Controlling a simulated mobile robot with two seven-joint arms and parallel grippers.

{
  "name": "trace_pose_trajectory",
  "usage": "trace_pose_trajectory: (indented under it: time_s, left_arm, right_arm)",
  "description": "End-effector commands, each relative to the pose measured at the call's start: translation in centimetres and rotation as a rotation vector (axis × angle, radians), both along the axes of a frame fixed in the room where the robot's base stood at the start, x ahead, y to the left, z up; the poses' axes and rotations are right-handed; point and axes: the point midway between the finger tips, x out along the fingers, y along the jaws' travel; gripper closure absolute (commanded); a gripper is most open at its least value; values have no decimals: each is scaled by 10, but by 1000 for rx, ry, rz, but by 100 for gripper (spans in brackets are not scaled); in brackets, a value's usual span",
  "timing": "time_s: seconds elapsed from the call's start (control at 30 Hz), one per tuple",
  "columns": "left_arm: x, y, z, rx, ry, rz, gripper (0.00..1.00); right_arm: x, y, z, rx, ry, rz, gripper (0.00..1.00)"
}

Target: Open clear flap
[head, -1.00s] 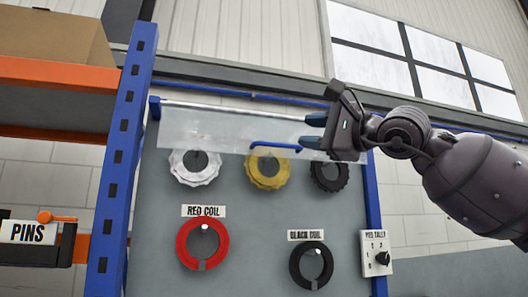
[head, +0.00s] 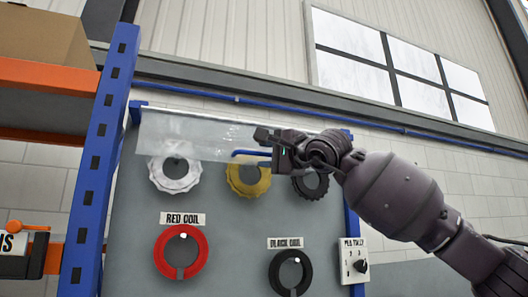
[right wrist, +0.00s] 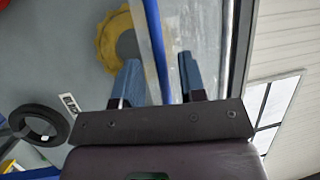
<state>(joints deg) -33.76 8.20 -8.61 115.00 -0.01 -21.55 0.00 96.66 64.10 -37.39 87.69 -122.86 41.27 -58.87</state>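The clear flap (head: 200,133) hangs from a rail at the top of a grey board. Its lower edge reaches the upper row of coils, and a blue handle (head: 246,153) sits near that edge. My right gripper (head: 264,149) is at the right end of the handle. In the right wrist view, the fingers of my right gripper (right wrist: 160,80) stand apart, with the blue handle (right wrist: 155,40) running between them. A gap shows on both sides, so it is not gripped. My left gripper is not in view.
White (head: 158,181), yellow (head: 234,187) and black coils hang behind the flap's edge. A red coil (head: 161,258) and a lower black coil (head: 275,274) hang below. A blue rack post (head: 100,165) stands left, and a dial box (head: 352,262) is at lower right.

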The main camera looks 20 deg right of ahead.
Motion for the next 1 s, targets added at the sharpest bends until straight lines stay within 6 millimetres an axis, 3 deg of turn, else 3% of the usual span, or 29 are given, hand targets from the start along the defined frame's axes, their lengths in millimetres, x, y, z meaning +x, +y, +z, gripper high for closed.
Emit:
trace_pose_trajectory:
  time_s: [0.2,0.5,0.77,1.0]
  left_arm:
    - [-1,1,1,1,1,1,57]
    - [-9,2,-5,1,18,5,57]
    - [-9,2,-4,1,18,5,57]
    - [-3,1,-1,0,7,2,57]
  right_arm:
    - [12,6,4,0,-1,0,62]
    - [14,7,3,0,-1,0,62]
    - [14,7,3,0,-1,0,100]
    - [14,7,3,0,0,0,100]
